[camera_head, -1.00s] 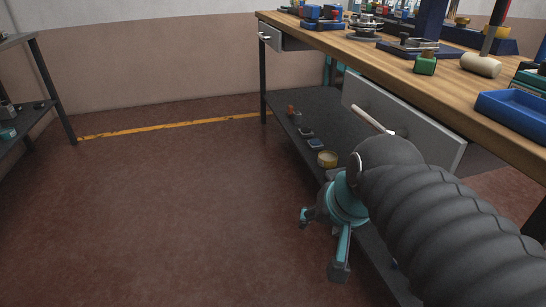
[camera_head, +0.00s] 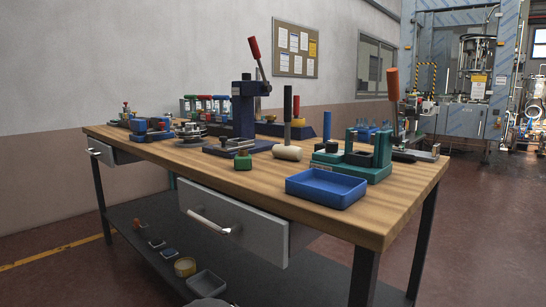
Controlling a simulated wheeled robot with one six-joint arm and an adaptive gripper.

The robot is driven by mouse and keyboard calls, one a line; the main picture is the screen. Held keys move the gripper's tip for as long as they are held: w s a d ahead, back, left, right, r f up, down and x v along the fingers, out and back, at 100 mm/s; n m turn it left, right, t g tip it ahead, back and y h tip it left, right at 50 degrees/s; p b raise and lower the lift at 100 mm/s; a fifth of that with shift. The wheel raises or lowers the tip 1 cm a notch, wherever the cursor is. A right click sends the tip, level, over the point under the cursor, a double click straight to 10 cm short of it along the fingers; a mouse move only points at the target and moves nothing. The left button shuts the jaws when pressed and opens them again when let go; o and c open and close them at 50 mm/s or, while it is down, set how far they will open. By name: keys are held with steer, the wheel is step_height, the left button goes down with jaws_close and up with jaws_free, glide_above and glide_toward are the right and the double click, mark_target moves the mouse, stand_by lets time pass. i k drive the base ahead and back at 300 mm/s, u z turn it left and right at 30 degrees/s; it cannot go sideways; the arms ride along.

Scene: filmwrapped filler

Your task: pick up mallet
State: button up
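The mallet (camera_head: 287,152) lies on the wooden workbench (camera_head: 180,168), near the middle of its top. Its pale cylindrical head rests on the wood, and a dark handle (camera_head: 288,104) stands upright from it. My gripper is not in view now. Only a small grey rounded piece, probably of my arm, shows at the bottom edge.
A green fixture (camera_head: 382,155) and blue tray (camera_head: 326,186) are to the right. A grey drawer (camera_head: 232,222) juts out below the front edge.

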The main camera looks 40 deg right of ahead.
mark_target(287, 151)
steer(key=u, duration=0.1)
steer(key=k, duration=0.35)
steer(key=z, duration=0.5)
steer(key=i, duration=0.3)
steer(key=z, duration=1)
